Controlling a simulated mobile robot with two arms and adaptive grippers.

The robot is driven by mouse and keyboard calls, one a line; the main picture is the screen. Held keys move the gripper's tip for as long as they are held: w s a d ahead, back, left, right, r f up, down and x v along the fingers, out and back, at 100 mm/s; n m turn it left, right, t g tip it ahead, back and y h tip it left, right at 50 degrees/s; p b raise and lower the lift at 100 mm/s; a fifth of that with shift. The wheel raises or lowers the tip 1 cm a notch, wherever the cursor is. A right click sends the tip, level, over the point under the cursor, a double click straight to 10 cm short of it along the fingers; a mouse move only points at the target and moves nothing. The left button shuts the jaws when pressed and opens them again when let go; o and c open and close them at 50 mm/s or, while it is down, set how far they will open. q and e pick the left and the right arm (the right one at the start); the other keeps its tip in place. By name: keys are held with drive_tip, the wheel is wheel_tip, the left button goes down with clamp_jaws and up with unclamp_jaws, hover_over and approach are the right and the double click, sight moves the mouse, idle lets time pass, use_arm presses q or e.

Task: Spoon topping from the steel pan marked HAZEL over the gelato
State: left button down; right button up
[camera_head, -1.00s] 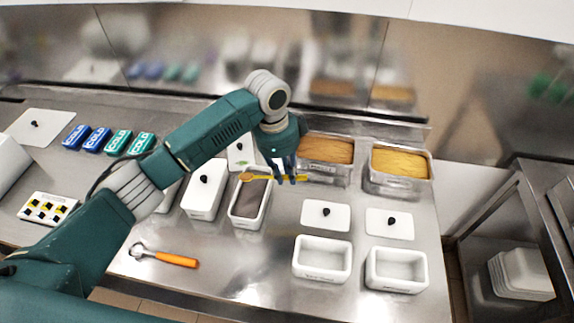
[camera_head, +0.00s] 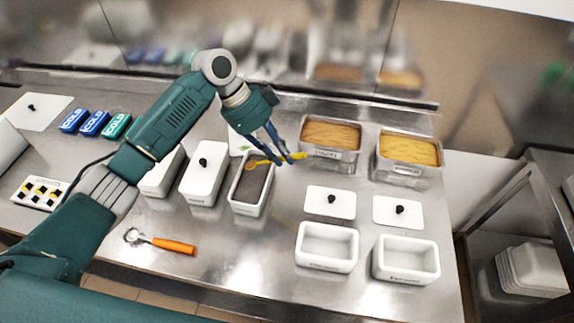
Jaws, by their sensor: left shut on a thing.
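My left gripper (camera_head: 284,159) is shut on a yellow spoon (camera_head: 258,162). The spoon's bowl end points left, over or near the far end of an open white tub (camera_head: 234,197) of dark grey-brown gelato (camera_head: 251,184). I cannot tell whether the bowl is loaded. Two steel pans stand at the back right: one with brown topping (camera_head: 330,134), one with yellow topping (camera_head: 408,148). The brown-topping pan (camera_head: 328,154) has a label too small to read, as does the yellow-topping pan (camera_head: 404,172). My right gripper is not in view.
Two empty white tubs (camera_head: 327,262) (camera_head: 437,262) and two lids (camera_head: 330,203) (camera_head: 398,213) lie right of the gelato. A lidded tub (camera_head: 203,185) stands to its left. An orange-handled scoop (camera_head: 172,245) lies in front. Cold packs (camera_head: 95,123) are at the left.

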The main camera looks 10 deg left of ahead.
use_arm(q)
drive_tip(key=shift+a+r+h, duration=0.15)
drive_tip(key=shift+a+h, duration=0.25)
drive_tip(key=shift+a, duration=0.05)
drive_tip(key=shift+w+a+r+h, duration=0.1)
drive_tip(key=shift+a+r+h, duration=0.15)
drive_tip(key=shift+h, duration=0.15)
drive_tip(key=a+h+b, duration=0.1)
drive_tip(key=b, duration=0.1)
drive_tip(key=a+r+h+b, duration=0.1)
drive_tip(key=a+h+b, duration=0.1)
drive_tip(key=a+r+h+b, duration=0.1)
drive_tip(key=h+b, duration=0.1)
drive_tip(key=b, duration=0.1)
drive_tip(key=shift+w+a, duration=0.2)
drive_tip(key=shift+a, duration=0.05)
drive_tip(key=a+h+b, duration=0.1)
drive_tip(key=a+r+h+b, duration=0.1)
drive_tip(key=b, duration=0.1)
drive_tip(key=shift+g, duration=0.3)
drive_tip(key=shift+r, duration=0.1)
